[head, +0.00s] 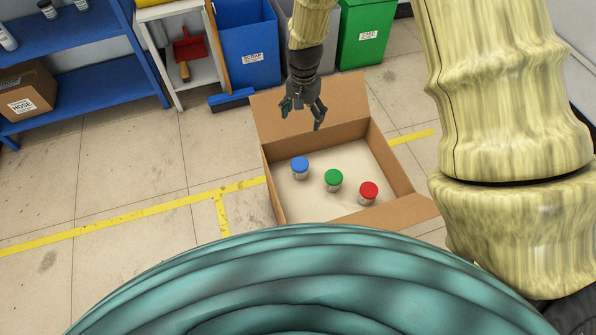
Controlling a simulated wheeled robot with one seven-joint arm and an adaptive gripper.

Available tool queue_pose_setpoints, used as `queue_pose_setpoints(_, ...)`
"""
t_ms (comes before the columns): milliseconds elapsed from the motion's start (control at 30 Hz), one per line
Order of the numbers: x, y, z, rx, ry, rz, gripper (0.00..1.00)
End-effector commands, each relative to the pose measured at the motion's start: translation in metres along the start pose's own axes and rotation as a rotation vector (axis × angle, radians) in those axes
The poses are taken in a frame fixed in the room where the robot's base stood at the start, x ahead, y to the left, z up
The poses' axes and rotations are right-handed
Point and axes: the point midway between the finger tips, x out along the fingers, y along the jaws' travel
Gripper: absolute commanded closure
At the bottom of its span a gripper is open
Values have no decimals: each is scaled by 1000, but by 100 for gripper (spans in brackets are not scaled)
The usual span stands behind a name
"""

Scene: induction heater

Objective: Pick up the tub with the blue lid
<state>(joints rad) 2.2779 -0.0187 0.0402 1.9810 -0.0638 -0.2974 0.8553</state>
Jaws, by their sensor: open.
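The tub with the blue lid (300,167) stands upright in the left part of an open cardboard box (386,157) on the floor. A tub with a green lid (334,180) stands to its right, and a tub with a red lid (368,193) stands farther right. My gripper (302,116) is open and empty, with its fingers pointing down. In the picture it shows just above the blue-lidded tub, near the box's far edge, apart from the tubs. Its exact height above the box is hard to tell.
The box's flaps are folded outward, with the far flap (285,105) behind my gripper. A blue bin (246,45) and a green bin (366,30) stand at the back. A blue shelf (100,62) stands at the left. The tiled floor (130,185) left of the box is clear.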

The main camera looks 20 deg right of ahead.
Motion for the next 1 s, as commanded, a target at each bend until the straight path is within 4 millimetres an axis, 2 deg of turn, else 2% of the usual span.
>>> queue_pose_setpoints(33, 24, -1, 0, -1, 0, 0, 20)
queue_pose_setpoints(700, 171, -3, 2, -5, 0, 0, 20)
queue_pose_setpoints(900, 202, -2, 1, -4, 0, 0, 20)
queue_pose_setpoints(1000, 210, -2, 1, -3, 0, 0, 20)
